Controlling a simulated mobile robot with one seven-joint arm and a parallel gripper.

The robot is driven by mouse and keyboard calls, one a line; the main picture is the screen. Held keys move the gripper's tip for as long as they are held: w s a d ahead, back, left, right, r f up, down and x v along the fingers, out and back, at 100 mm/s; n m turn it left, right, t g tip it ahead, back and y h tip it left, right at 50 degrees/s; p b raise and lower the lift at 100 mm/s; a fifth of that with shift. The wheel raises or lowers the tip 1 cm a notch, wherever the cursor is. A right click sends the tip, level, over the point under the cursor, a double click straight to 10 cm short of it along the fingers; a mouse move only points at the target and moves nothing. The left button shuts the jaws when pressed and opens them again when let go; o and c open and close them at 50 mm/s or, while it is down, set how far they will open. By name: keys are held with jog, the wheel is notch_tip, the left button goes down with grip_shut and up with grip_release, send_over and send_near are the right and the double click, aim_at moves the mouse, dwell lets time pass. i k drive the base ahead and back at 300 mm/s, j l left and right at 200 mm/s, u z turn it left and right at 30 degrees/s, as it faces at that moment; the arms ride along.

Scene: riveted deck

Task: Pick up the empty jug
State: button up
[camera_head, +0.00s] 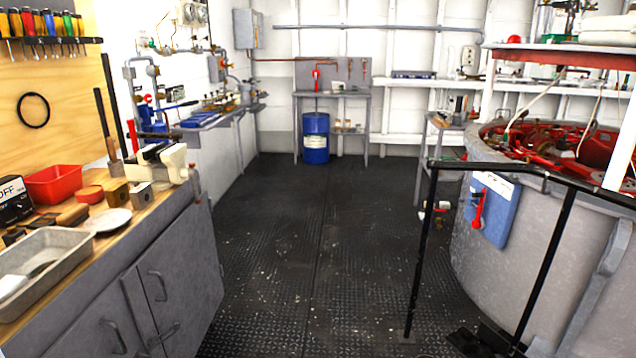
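No jug can be made out for certain in the head view. A cream-white object (172,165) with dark parts beside it stands at the far end of the left workbench; I cannot tell whether it is a jug or whether it is empty. My gripper is not in view.
The left workbench (172,207) also carries a grey tray (62,243), a red bin (55,184) and small blocks. A blue drum (316,138) stands at the back wall. A black railing (425,240) and large round tank (510,265) bound the right. The dark floor between is clear.

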aim_at(335, 85)
jog(key=i, duration=5.05)
jog(key=i+l, duration=0.1)
jog(key=i, duration=5)
jog(key=j, duration=0.1)
